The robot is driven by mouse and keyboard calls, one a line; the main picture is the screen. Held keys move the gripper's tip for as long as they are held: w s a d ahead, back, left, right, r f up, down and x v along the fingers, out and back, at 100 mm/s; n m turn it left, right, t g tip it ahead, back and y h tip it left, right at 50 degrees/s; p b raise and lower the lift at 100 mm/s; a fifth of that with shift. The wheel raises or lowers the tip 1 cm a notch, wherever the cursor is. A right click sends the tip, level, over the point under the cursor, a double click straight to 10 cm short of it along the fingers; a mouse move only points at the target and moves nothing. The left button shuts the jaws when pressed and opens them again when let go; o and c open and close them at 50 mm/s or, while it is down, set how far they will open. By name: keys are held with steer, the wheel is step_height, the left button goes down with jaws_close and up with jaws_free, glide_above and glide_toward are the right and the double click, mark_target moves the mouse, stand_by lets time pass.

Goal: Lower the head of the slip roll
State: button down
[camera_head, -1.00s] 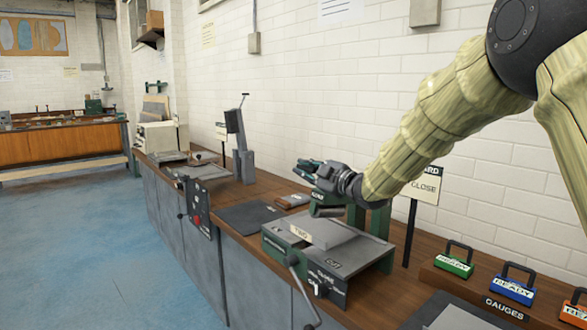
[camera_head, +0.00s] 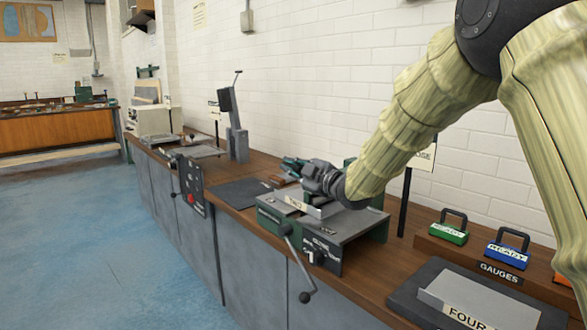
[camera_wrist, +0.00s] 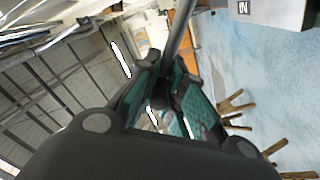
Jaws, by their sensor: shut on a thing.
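The green and grey bench machine under my arm, which I take as the slip roll (camera_head: 345,226), stands on the wooden bench in the head view. It has a flat grey top and a crank handle (camera_head: 292,254) at its front. My gripper (camera_head: 291,167) is over the back left of this machine, low and close to its top. In the wrist view my gripper (camera_wrist: 166,75) has its teal fingers closed around a grey rod (camera_wrist: 181,38) with a dark knob near its lower end. My gripper and wrist hide most of the machine's head, so I cannot tell its exact height.
A dark flat plate (camera_head: 240,192) and an upright grey lever machine (camera_head: 236,140) stand further left on the bench. Green (camera_head: 449,228) and blue (camera_head: 507,257) padlock-shaped gauges sit at the right. A signpost (camera_head: 406,190) stands behind my arm, by the brick wall.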

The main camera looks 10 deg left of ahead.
steer(key=shift+s+f, duration=0.15)
steer(key=shift+f, duration=0.8)
steer(key=c, duration=1.5)
jaws_free()
steer(key=shift+s, duration=0.15)
steer(key=shift+o, duration=0.2)
steer(key=shift+w+d+r, duration=0.1)
steer(key=shift+w+d, duration=0.1)
steer(key=shift+w, duration=0.1)
steer(key=shift+s+a+r, duration=0.1)
steer(key=shift+a+r, duration=0.05)
steer(key=shift+r, duration=0.05)
steer(key=v, duration=1.2)
steer(key=shift+r, duration=0.1)
